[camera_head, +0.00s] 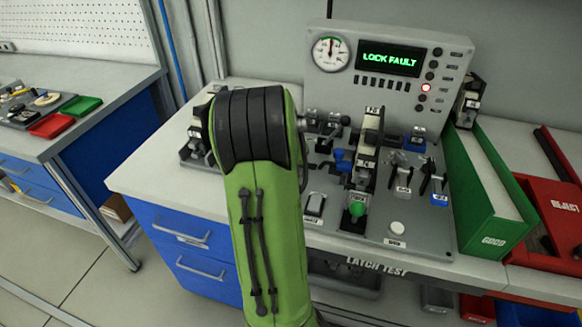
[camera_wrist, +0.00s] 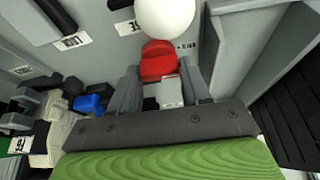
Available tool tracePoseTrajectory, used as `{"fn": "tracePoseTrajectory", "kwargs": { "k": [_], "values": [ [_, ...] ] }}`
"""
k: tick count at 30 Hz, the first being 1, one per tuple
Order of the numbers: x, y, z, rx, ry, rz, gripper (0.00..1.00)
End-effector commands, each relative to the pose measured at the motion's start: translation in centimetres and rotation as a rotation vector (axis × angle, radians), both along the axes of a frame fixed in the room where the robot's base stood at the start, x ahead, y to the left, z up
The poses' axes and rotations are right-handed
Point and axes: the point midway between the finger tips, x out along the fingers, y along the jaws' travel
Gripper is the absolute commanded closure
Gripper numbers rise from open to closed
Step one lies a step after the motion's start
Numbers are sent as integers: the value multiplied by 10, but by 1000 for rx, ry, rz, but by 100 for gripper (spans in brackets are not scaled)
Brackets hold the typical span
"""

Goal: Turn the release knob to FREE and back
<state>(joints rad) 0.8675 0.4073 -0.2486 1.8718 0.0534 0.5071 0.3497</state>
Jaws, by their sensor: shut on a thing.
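The red release knob (camera_wrist: 158,58) sits in the upper middle of the wrist view, just below a round white part. My gripper (camera_wrist: 158,71) has its two grey fingers on either side of the knob and is shut on it. A pale grey block (camera_wrist: 168,92) shows between the fingers. I cannot read which way the knob points. In the head view, my green arm hides the gripper and the knob. The panel display (camera_head: 390,59) reads LOCK FAULT in green, and a red lamp (camera_head: 426,87) is lit beside it.
A latch test fixture with a green button (camera_head: 357,209) and small levers (camera_head: 403,180) stands right of my arm. A green GOOD bin (camera_head: 478,190) and a red REJECT bin (camera_head: 560,205) are farther right. Bare worktop (camera_head: 150,180) lies left of my arm.

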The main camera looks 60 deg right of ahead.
Motion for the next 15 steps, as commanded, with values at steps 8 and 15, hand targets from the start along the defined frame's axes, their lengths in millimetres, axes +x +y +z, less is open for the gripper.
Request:
{"fn": "tracePoseTrajectory", "kwargs": {
  "k": [8, 15],
  "values": [
    [0, 0, 1, -2, -2, 59, 84],
    [0, 0, 1, -2, -1, 66, 84]
  ]
}}
